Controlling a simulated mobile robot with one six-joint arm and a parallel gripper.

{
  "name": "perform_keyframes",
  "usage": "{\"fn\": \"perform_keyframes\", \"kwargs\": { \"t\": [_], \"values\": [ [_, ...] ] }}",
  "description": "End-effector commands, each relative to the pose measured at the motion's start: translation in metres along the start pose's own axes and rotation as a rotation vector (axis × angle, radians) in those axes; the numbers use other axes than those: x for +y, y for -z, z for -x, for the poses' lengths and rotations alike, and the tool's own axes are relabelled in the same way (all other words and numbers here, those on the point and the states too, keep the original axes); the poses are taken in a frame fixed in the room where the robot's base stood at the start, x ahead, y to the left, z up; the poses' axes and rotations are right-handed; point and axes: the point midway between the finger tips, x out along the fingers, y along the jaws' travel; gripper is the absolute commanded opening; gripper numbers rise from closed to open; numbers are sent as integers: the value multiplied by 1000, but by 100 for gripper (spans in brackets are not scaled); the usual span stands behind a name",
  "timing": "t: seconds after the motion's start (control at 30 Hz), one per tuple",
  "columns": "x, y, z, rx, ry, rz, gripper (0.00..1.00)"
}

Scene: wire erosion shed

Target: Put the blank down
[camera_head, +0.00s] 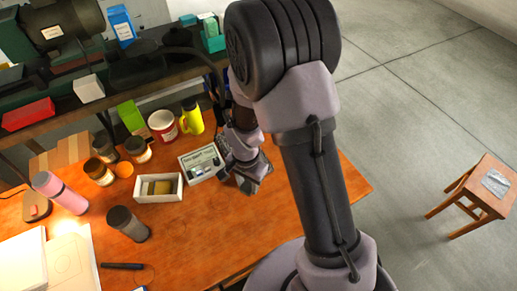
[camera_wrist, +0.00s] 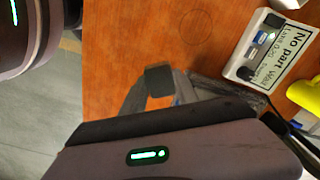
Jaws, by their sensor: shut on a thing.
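My gripper (camera_head: 248,184) is over the wooden table, right of the sign box, in the head view. In the wrist view my gripper (camera_wrist: 160,84) is shut on a small dark grey block (camera_wrist: 159,80), which looks like the blank. Its fingers show on both sides of the block. In the head view the blank cannot be made out behind my wrist and fingers. Whether it touches the table is not clear.
A white open box (camera_head: 158,188) and dark cup (camera_head: 127,223) are further left. Bare tabletop (camera_head: 205,225) lies in front. A stool (camera_head: 484,190) stands right.

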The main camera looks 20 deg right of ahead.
Motion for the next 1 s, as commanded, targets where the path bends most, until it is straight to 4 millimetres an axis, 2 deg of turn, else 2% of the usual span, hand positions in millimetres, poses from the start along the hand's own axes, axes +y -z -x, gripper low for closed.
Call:
{"fn": "perform_keyframes", "kwargs": {
  "t": [0.1,0.2,0.5,0.6,0.7,0.83,1.0],
  "values": [
    [1,-6,-3,0,0,-98,0],
    [-5,2,-8,1,2,-135,0],
    [-56,84,-19,2,4,-137,0],
    [-71,107,-21,2,3,-135,0],
    [-81,122,-22,1,2,-134,0],
    [-84,128,-29,0,0,-134,0],
    [-84,127,-58,-1,0,-133,0]
  ]
}}
